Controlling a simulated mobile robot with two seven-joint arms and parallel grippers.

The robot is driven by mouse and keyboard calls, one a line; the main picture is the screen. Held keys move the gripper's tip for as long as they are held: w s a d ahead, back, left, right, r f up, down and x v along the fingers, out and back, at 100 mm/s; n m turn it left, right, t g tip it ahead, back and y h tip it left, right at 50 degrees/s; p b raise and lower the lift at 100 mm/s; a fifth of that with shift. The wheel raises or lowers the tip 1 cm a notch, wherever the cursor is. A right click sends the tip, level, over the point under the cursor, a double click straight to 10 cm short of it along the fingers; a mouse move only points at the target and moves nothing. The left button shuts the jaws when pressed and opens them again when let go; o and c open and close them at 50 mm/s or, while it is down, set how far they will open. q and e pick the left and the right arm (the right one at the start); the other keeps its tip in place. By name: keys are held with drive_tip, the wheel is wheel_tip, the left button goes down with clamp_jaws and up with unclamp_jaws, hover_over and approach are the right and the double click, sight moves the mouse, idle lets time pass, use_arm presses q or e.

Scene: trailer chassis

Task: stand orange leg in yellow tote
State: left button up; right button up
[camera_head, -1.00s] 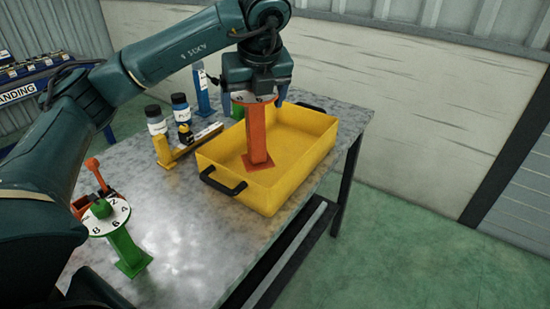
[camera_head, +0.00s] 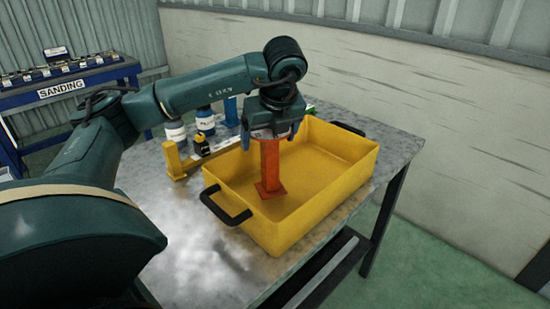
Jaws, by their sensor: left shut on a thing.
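The orange leg (camera_head: 270,165) is upright, with its square foot plate at the bottom, inside the near left part of the yellow tote (camera_head: 318,220). Whether the foot plate touches the tote floor I cannot tell for sure. My left gripper (camera_head: 271,132) points down over the tote and is shut on the top of the orange leg. The leg's top is partly hidden by the gripper. The tote sits on the metal table and has a black handle at each end. My right gripper is out of view.
On the table (camera_head: 190,240), left of the tote, stand a yellow leg (camera_head: 174,160) and two bottles with white labels (camera_head: 176,133). A blue leg (camera_head: 231,110) stands behind. The tote's right half is empty. A sanding bench (camera_head: 70,85) is at the far left.

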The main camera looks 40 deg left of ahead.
sight(270, 153)
use_arm(q)
wheel_tip(270, 153, down, 4)
drive_tip(key=shift+f, duration=0.15)
idle(0.3)
drive_tip(key=o, duration=1.5)
drive_tip(key=shift+f, duration=0.15)
